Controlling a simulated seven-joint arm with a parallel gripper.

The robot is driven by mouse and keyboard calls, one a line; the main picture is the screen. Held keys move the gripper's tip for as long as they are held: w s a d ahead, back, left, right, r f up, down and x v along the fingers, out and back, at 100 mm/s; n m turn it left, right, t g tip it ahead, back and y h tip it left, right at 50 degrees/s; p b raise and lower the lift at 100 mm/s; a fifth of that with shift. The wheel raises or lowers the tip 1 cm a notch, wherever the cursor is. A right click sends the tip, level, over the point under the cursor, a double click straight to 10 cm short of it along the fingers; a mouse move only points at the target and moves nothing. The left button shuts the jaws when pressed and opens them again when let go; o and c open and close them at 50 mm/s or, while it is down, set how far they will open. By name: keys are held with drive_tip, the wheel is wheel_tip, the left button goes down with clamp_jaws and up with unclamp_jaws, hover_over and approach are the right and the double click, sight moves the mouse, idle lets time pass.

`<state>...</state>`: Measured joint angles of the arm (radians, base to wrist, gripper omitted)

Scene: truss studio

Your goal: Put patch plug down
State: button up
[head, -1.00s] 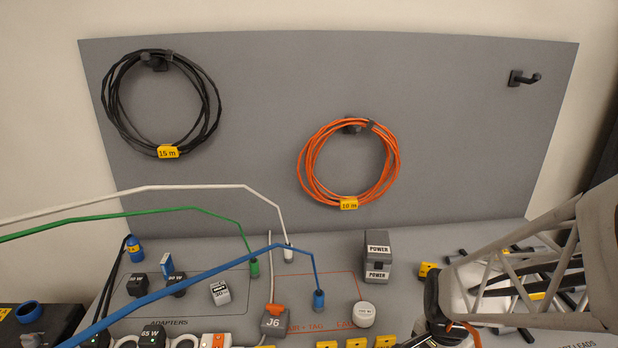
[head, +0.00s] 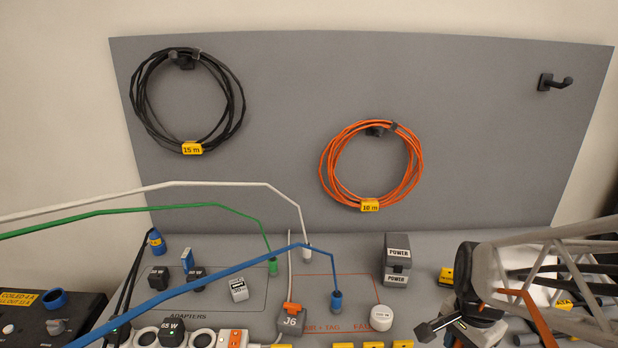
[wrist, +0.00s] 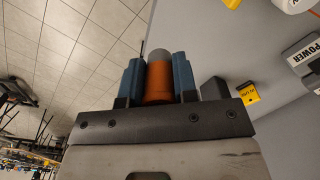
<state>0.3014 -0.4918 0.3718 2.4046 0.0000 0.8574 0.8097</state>
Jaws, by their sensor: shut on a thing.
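My gripper (wrist: 158,82) has its two blue fingers closed on an orange cylindrical plug with a grey end (wrist: 158,85), seen in the wrist view. The plug is between the fingers and sticks out a little past them. In the head view, my wrist and gripper are at the lower right, above the right part of the table. The plug itself cannot be made out there; an orange lead (head: 527,305) runs down beside my arm. The blue plug (head: 336,302), green plug (head: 273,266) and white plug (head: 306,252) stand on the table at the ends of raised leads.
Grey POWER blocks (head: 398,260) and a white round cap (head: 381,318) stand left of my gripper. A J6 box (head: 291,322) and adapters (head: 239,289) are further left. An orange coil (head: 371,207) and black coil (head: 190,149) hang on the back panel.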

wheel_tip(320, 180, up, 3)
drive_tip(key=shift+w+a+r, duration=0.1)
drive_tip(key=shift+w+r, duration=0.1)
drive_tip(key=shift+w, duration=0.05)
drive_tip(key=w+a+r+n, duration=0.1)
drive_tip(key=w+a+n, duration=0.1)
drive_tip(key=w+a, duration=0.65)
drive_tip(key=w+a+n, duration=0.2)
drive_tip(key=w+a, duration=0.3)
drive_tip(key=w, duration=0.6)
drive_tip(key=w+a+f+n, duration=0.1)
drive_tip(key=w+a, duration=0.3)
drive_tip(key=a, duration=0.2)
drive_tip(key=w+a+n, duration=0.2)
drive_tip(key=w+a, duration=0.2)
drive_tip(key=a, duration=0.2)
drive_tip(key=f, duration=0.5)
drive_tip(key=shift+a, duration=0.35)
drive_tip(key=shift+f, duration=0.2)
drive_tip(key=shift+f, duration=3)
